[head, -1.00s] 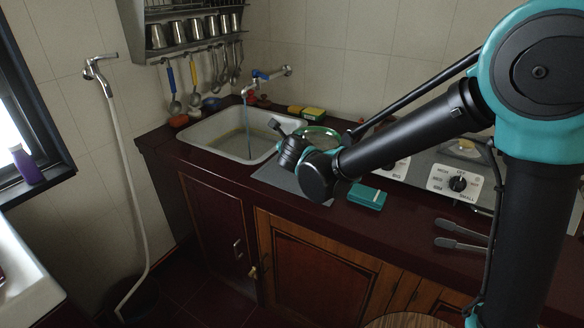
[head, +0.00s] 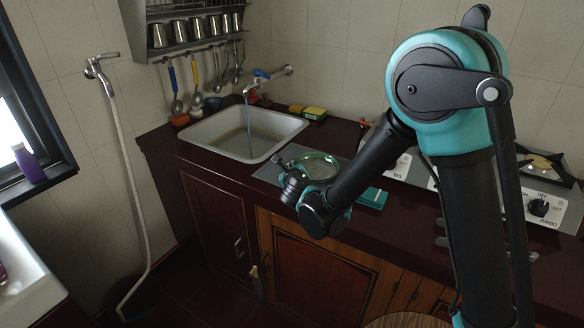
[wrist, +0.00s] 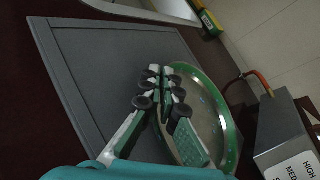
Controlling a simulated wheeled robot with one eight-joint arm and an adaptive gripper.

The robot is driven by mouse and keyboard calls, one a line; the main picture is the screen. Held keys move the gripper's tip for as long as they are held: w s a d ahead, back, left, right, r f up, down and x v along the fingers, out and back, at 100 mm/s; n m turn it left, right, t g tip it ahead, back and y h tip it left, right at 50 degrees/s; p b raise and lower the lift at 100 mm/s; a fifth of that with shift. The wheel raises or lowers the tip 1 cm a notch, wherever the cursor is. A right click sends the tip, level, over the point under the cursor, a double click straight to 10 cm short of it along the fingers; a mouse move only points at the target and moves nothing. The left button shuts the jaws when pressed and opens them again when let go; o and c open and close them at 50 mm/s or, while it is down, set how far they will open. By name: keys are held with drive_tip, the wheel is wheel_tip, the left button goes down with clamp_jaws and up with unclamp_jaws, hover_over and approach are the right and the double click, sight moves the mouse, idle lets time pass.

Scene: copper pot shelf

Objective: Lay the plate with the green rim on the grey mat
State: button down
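The plate with the green rim (head: 318,168) is over the right part of the grey mat (head: 268,172) in the head view. In the wrist view the plate (wrist: 212,118) overlaps the right side of the mat (wrist: 100,62) and looks tilted against it. I cannot tell whether it touches the mat. My gripper (wrist: 166,84) has its fingers closed together at the plate's near left rim, so it looks shut on the plate. In the head view my gripper (head: 285,165) is at the plate's left edge, and the arm hides part of the mat.
The white sink (head: 245,133) lies behind and left of the mat. The stove (head: 540,205) is farther right, partly behind my arm. A yellow-green sponge (head: 314,113) is by the wall.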

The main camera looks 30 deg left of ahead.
drive_tip(key=c, duration=2)
unclamp_jaws()
drive_tip(key=shift+f, duration=0.1)
drive_tip(key=v, duration=1.2)
